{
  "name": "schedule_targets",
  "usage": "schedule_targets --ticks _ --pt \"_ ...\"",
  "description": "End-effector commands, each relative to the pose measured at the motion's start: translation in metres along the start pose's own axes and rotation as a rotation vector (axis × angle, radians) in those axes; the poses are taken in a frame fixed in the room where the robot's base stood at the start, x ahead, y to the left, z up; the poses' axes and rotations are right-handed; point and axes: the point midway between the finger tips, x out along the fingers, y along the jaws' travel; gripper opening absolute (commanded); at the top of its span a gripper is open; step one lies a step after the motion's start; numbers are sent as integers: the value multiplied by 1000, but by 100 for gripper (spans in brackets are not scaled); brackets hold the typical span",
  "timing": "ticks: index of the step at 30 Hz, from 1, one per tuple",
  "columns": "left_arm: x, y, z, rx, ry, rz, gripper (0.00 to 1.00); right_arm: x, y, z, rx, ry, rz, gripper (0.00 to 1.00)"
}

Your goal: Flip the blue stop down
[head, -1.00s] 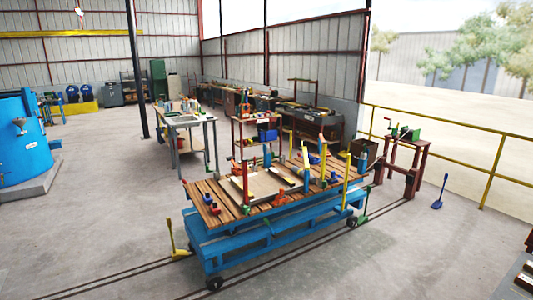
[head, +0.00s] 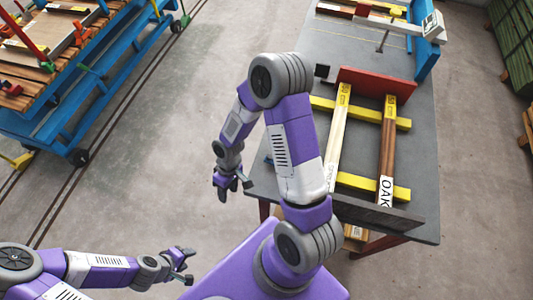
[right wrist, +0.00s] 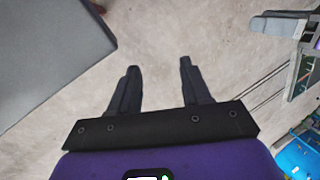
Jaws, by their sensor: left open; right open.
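A blue upright plate (head: 427,62), which looks like the blue stop, stands at the right edge of a grey-topped table (head: 310,50), far end in the head view. A red plate (head: 378,82) stands across the table nearer to me. My right gripper (head: 234,190) is open and empty, left of the table and apart from it. In the right wrist view its two fingers (right wrist: 159,70) are spread over bare floor. My left gripper (head: 187,266) is open and empty at the lower left, far from the table.
Two wooden boards, one pale (head: 338,140) and one marked OAK (head: 387,150), lie across yellow bars (head: 360,113) on the table. A white-ended device (head: 432,26) is by the blue plate. A blue cart (head: 100,75) stands upper left. Floor between is clear.

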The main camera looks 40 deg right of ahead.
Motion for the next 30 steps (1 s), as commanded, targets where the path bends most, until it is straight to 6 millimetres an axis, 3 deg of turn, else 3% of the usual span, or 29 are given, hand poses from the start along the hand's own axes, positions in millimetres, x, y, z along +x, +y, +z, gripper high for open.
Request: schedule_targets --ticks 3,9,12,17,22,30 --pt "16 -6 -1 0 0 0 48 -32 29 -5 -103 -62 81 47" --pt "34 -13 -2 0 0 0 48 -101 73 6 -210 -206 239 47" --pt "40 -15 -2 0 0 0 48 -133 89 16 -227 -272 305 47" --pt "45 -17 -2 0 0 0 48 -167 102 30 -228 -339 367 47" --pt "48 -18 -2 0 0 0 48 -170 108 37 -225 -364 381 47" --pt "62 -23 -3 0 0 0 48 -132 125 49 -224 -364 379 47"
